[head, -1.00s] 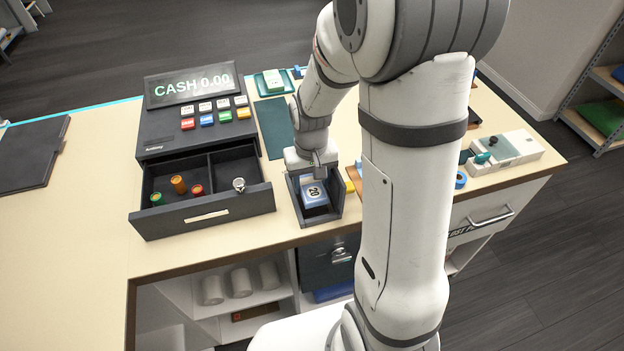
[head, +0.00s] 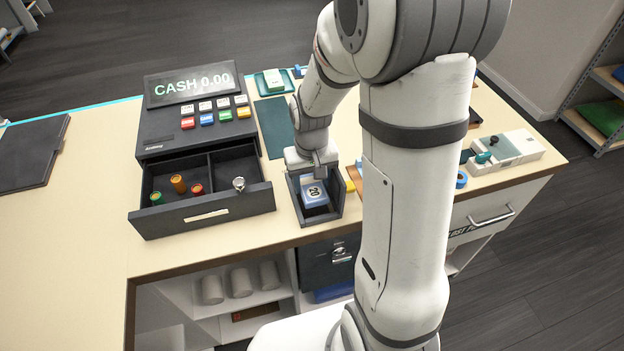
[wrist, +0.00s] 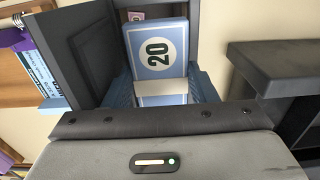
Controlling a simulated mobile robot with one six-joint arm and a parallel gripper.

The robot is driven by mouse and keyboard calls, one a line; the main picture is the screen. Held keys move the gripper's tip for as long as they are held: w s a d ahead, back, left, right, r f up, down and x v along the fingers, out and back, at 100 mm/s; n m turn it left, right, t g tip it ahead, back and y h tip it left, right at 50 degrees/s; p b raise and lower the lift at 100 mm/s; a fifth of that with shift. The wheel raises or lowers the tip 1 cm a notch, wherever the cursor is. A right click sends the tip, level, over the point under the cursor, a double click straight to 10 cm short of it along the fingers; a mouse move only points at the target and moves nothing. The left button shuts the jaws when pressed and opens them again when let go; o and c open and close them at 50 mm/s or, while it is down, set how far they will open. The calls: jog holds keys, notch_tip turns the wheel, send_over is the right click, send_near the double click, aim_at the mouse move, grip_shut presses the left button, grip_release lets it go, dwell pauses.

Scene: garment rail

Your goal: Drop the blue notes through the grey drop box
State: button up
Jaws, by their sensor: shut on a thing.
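The blue notes (head: 313,194) form a bundle with a white band and the number 20. They sit in an open-topped dark tray (head: 336,211) on the counter, right of the cash drawer. The notes also show in the wrist view (wrist: 158,48). My gripper (head: 318,172) reaches down into the back of this tray and is shut on the notes; its fingertips are mostly hidden in both views. A dark grey box (head: 318,275) with a metal lock sits under the counter below the tray and looks like the drop box. Its slot cannot be made out.
The cash register (head: 195,115) stands left of the tray, with its drawer (head: 170,223) open and holding coin-like rolls and a small silver piece. A white device (head: 508,150) stands at the right. The left counter is mostly clear.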

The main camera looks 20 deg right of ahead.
dwell(0.4)
jog(key=o, duration=1.1)
jog(key=shift+c, duration=0.2)
jog(key=shift+c, duration=0.6)
jog(key=shift+o, duration=0.3)
jog(key=shift+o, duration=0.2)
jog(key=shift+c, duration=0.2)
jog(key=shift+o, duration=0.2)
jog(key=shift+w+r+p, duration=0.1)
jog(key=shift+r+p, duration=1.6)
jog(key=shift+r, duration=0.8)
